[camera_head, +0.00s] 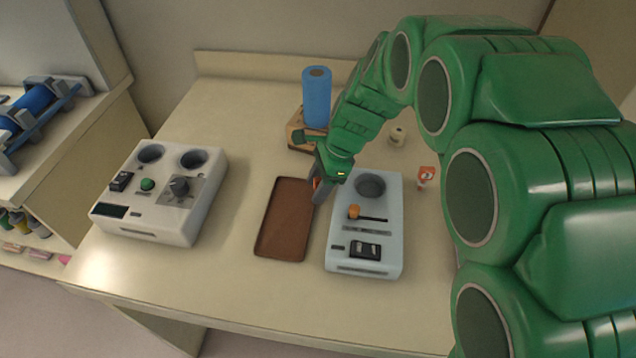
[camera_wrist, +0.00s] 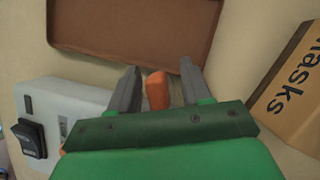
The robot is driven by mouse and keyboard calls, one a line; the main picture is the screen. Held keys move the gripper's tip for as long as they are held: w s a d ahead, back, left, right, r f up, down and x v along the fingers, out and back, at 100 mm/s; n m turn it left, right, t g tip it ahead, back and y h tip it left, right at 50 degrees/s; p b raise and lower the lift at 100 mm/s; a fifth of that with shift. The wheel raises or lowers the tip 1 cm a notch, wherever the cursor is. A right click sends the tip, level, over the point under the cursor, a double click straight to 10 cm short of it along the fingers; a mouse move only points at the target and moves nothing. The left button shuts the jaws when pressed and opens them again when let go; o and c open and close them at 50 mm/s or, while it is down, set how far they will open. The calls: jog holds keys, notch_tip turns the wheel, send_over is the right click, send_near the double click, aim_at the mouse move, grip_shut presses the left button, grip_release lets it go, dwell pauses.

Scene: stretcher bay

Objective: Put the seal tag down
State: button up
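My gripper (camera_head: 318,188) points down beside the right edge of the brown tray, near the pale grey device. In the wrist view an orange piece, which looks like the seal tag (camera_wrist: 157,90), sits between the two fingers of my gripper (camera_wrist: 158,82). The fingers stand apart, with a narrow gap showing on either side of the orange. Its lower part is hidden behind the gripper's palm, so I cannot tell whether the fingers touch it. In the head view only a sliver of orange shows at the fingers.
The brown tray (camera_head: 285,220) is empty. Right of it lies the pale grey device (camera_head: 365,250); a white device (camera_head: 150,215) stands left. A masks box (camera_wrist: 290,85), a blue cylinder (camera_head: 316,97), a small spool (camera_head: 397,136) and an orange-and-white item (camera_head: 426,176) stand nearby.

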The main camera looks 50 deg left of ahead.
jog(key=shift+r, duration=0.1)
jog(key=v, duration=1.2)
jog(key=shift+w, duration=0.1)
